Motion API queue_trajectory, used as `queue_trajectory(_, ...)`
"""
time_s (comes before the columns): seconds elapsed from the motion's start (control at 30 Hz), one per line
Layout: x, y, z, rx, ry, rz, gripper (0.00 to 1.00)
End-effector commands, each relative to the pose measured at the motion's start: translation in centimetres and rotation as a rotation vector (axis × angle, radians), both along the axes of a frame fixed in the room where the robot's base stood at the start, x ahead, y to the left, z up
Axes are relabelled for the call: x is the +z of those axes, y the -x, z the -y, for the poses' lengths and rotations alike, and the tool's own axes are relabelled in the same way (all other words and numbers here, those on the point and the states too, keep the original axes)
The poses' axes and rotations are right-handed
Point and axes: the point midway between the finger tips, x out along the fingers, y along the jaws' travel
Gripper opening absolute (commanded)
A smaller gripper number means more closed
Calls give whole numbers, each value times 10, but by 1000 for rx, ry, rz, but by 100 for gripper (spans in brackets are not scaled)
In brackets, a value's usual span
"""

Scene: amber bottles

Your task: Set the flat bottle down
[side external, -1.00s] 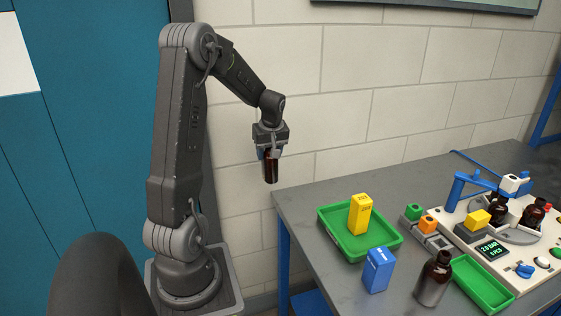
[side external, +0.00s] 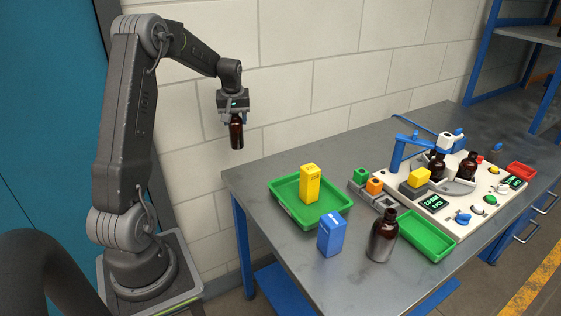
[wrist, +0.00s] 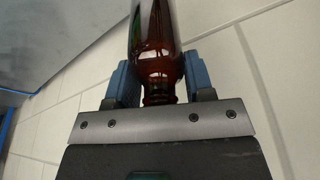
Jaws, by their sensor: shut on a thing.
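Another amber bottle (side external: 382,240) stands upright on the grey table (side external: 300,165) near the front edge. Two more amber bottles stand on the machine at the back right, one at the left (side external: 437,166) and one at the right (side external: 467,166).
A green tray (side external: 338,207) holds a yellow box (side external: 310,184). A blue box (side external: 331,234) stands in front of it. A second green tray (side external: 425,240) lies beside the front bottle. The cream machine (side external: 470,205) fills the right. The table's back left is bare.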

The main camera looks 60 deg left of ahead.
Motion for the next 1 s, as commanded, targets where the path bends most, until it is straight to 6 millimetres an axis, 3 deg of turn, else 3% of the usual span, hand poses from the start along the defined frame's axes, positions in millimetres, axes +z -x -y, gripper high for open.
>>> queue_trajectory(0.1, -1, -39, -9, -181, 0, 5, 21)
queue_trajectory(0.33, -2, -79, -14, -397, -10, 14, 21)
queue_trajectory(0.47, -9, -94, -9, -433, -10, 14, 21)
queue_trajectory(0.8, -52, -156, 26, -433, -10, 14, 21)
queue_trajectory(1.0, -69, -181, 39, -430, -12, 15, 21)
